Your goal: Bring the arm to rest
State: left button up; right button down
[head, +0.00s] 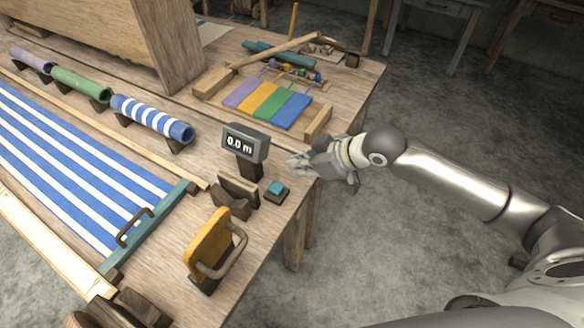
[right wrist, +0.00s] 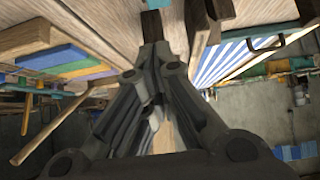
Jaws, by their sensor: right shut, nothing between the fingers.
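My right gripper (head: 305,164) is at the right edge of the wooden table (head: 172,185), just right of the small display reading "0.0 m" (head: 246,144). Its fingers are shut with nothing between them. In the right wrist view the closed fingers (right wrist: 155,85) point toward the table. My right arm comes in from the right side of the head view. My left gripper does not show in either view.
A teal button block (head: 277,190) is close to the gripper. A yellow block with a handle (head: 209,245) stands at the front. Striped blue-white cloth (head: 70,165), fabric rolls (head: 150,118) and a coloured-strip frame (head: 268,103) lie across the table. Floor right of the table is open.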

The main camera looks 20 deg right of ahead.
jog(key=shift+r, duration=0.1)
dwell(0.5)
jog(key=s+a+f+m+h, duration=0.1)
jog(key=s+a+f, duration=0.15)
jog(key=s, duration=0.25)
jog(key=s+a+f+m, duration=0.1)
jog(key=s+f, duration=0.2)
jog(key=s, duration=0.2)
jog(key=s+d+f+m+g+h, duration=0.2)
jog(key=s+d+f+m+h, duration=0.1)
jog(key=s+d, duration=0.3)
jog(key=s+d+f+m+g+h, duration=0.1)
jog(key=s+d+f+m+h, duration=0.15)
jog(key=s, duration=0.55)
notch_tip(320, 180, down, 27)
jog(key=s+g, duration=0.1)
jog(key=s, duration=0.1)
jog(key=s+d+f+g, duration=0.1)
jog(key=s+d+f, duration=0.2)
jog(key=s+f, duration=1.2)
jog(key=shift+s+d+n+g, duration=0.2)
jog(key=shift+s+n+g, duration=0.1)
jog(key=shift+s+n, duration=0.25)
